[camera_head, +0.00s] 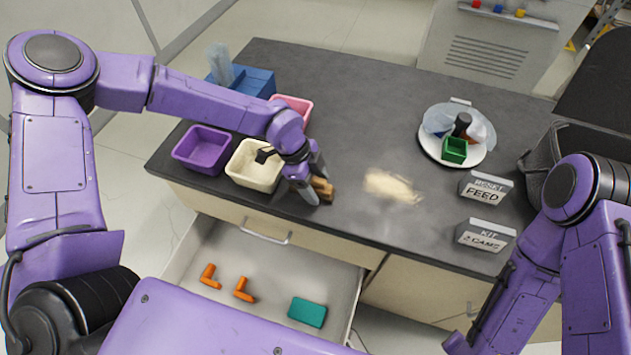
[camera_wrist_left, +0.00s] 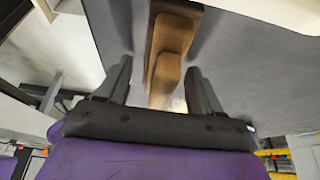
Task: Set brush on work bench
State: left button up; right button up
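A brown wooden brush (camera_head: 323,188) is at the front part of the dark work bench (camera_head: 350,85), and appears to rest on its top. My left gripper (camera_head: 310,186) is down at the brush, with its fingers on either side of it. In the left wrist view the brush (camera_wrist_left: 172,45) lies between the two spread fingers of my left gripper (camera_wrist_left: 160,70), with a gap visible on both sides. The brush's bristles are hidden. My right arm is at the right edge of the head view, and its gripper does not show.
A pale dust patch (camera_head: 392,187) lies right of the brush. Cream (camera_head: 250,180), purple (camera_head: 200,163) and pink (camera_head: 305,103) bins stand left. A plate (camera_head: 430,149) and signs (camera_head: 484,234) stand right. An open drawer (camera_head: 255,262) holds orange pieces and a teal block.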

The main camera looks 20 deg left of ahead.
pick_arm(q)
jog(key=b+v, duration=0.1)
jog(key=v, duration=1.1)
